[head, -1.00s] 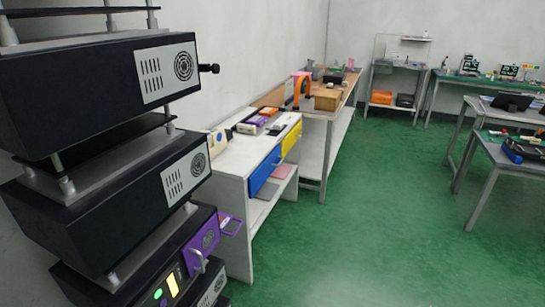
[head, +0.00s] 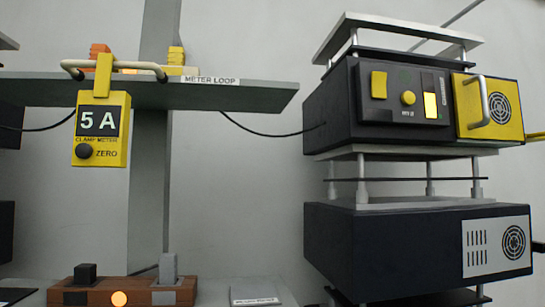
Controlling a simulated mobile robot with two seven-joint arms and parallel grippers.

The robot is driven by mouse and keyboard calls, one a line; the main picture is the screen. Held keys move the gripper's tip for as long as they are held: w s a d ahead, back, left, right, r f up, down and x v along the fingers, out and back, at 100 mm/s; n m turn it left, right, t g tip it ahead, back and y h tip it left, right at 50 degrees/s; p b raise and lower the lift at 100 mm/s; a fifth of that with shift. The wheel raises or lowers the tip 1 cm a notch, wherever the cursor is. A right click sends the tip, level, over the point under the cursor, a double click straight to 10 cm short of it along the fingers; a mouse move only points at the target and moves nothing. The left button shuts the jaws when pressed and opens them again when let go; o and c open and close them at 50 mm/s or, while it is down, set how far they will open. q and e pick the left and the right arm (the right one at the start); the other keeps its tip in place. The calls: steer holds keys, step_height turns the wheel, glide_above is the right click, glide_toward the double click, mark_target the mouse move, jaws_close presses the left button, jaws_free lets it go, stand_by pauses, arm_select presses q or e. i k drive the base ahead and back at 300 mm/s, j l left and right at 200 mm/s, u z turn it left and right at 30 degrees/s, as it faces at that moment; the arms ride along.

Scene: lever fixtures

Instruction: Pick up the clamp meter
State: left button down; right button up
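The yellow clamp meter (head: 117,153) hangs at the left of the head view. Its upper yellow part (head: 104,75) reaches up to a pale bar, the meter loop (head: 135,66), at the front of a grey shelf. Its face reads "5 A", with "CLAMP METER" below, and it has a dark round knob marked "ZERO". Neither of my grippers shows in the head view.
The grey shelf (head: 230,91) is labelled "METER LOOP". Below it stands a wooden block (head: 130,284) with two upright levers and an orange light. Black stacked units (head: 350,235) stand at the right, the upper with a yellow panel and handle. A dark cable runs from the shelf.

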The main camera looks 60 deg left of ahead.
mark_target(102, 118)
steer(key=k+u, duration=0.1)
steer(key=u, duration=2.65)
